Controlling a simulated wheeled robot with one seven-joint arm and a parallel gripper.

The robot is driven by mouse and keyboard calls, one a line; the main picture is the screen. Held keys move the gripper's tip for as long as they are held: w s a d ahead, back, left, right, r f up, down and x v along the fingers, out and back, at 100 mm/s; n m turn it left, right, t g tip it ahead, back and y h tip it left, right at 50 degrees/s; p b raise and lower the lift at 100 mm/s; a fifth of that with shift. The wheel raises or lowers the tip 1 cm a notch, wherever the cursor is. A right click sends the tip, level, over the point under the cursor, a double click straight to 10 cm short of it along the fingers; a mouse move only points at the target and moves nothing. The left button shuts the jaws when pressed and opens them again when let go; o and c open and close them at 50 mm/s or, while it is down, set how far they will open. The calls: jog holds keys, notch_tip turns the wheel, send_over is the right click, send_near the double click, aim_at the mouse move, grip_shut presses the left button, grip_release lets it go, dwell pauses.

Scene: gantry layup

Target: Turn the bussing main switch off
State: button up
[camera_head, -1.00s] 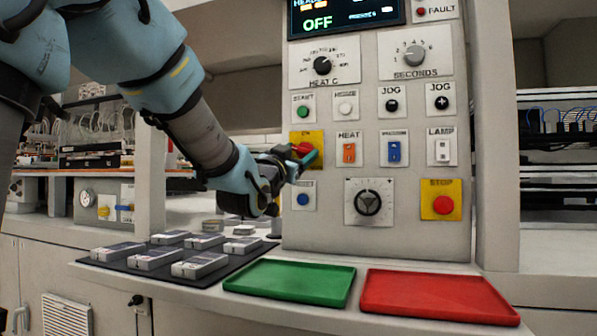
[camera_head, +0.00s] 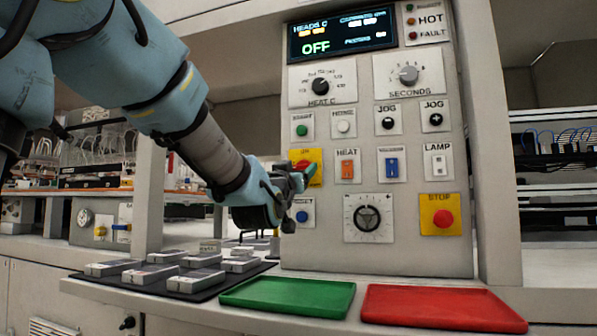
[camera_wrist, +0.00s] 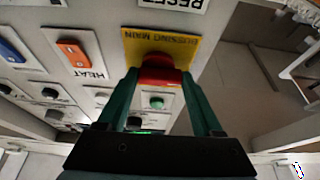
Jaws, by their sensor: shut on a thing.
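The bussing main switch is a red knob on a yellow plate (camera_head: 318,156) at the left side of the panel. In the wrist view the knob (camera_wrist: 158,70) stands in front of its plate (camera_wrist: 185,48), with the label BUSSING MAIN upside down. My gripper (camera_wrist: 160,80) has its two green fingers on either side of the red knob and is shut on it. In the head view my gripper (camera_head: 306,171) reaches the switch from the left and hides part of it. The knob's exact angle is hard to read. The panel display (camera_head: 343,36) reads OFF.
A blue button (camera_head: 302,216) is just below the switch, a green start button (camera_head: 302,130) above and an orange HEAT rocker (camera_head: 347,168) to the right. A red STOP button (camera_head: 442,218) is farther right. Green (camera_head: 288,295) and red (camera_head: 440,305) trays lie empty below.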

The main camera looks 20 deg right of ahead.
jog(key=o, duration=1.4)
jog(key=shift+c, duration=0.2)
jog(key=b+v, duration=0.1)
jog(key=v, duration=0.9)
jog(key=shift+s+a, duration=0.2)
jog(key=shift+s, duration=0.15)
jog(key=shift+f, duration=0.2)
